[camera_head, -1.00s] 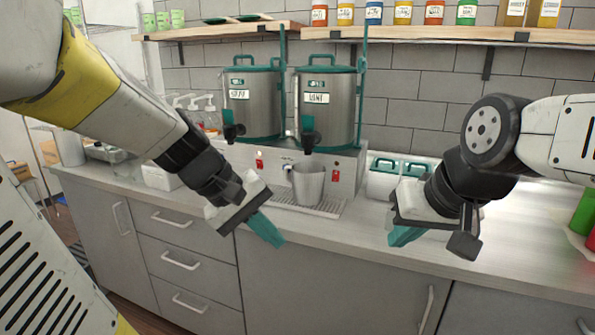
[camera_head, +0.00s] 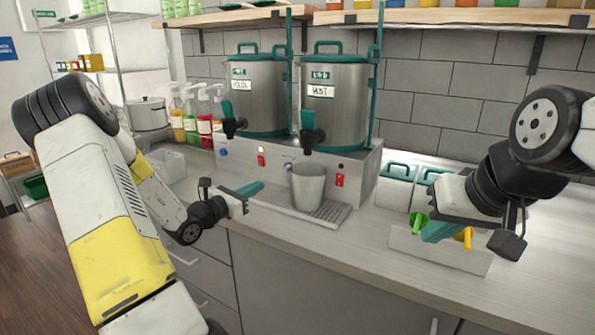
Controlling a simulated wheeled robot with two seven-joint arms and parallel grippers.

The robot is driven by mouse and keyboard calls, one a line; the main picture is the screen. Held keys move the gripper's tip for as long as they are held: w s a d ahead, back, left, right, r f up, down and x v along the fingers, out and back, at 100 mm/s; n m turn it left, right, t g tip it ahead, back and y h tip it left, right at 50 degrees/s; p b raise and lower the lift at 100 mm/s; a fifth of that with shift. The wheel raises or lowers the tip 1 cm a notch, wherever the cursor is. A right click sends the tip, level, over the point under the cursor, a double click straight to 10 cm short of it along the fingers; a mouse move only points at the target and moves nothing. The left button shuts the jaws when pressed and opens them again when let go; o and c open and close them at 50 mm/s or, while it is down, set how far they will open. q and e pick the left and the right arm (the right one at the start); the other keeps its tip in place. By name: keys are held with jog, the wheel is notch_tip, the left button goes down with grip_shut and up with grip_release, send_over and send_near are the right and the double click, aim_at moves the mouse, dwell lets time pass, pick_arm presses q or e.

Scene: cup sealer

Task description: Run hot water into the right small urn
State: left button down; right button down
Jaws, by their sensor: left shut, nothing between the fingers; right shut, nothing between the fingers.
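Two steel urns with teal lids stand on a steel base (camera_head: 366,172) on the counter: the left urn (camera_head: 262,112) and the right urn (camera_head: 345,112). Each has a white label and a black tap; the right urn's tap (camera_head: 310,135) points forward. A metal pitcher (camera_head: 308,187) stands upright on the drip tray (camera_head: 331,212) in front of the base, below a small spout (camera_head: 289,166). A red switch (camera_head: 340,180) is right of the pitcher. My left gripper (camera_head: 252,188) is shut and empty, left of the pitcher and apart from it.
White canisters with teal lids (camera_head: 398,172) stand right of the base. A low bin (camera_head: 462,256) holds green and yellow scoops. Pump bottles (camera_head: 191,118) and a pot (camera_head: 148,114) are at the left. The front right counter is clear.

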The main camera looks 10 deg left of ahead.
pick_arm(q)
jog(key=shift+w+a+f+n+t+y, duration=0.3)
jog(key=shift+a+n+y, duration=0.1)
jog(key=shift+a+n, duration=0.15)
jog(key=x, duration=1.3)
jog(key=shift+w+d, duration=0.15)
jog(key=shift+w, duration=0.05)
jog(key=shift+w+d, duration=0.1)
jog(key=shift+w, duration=0.1)
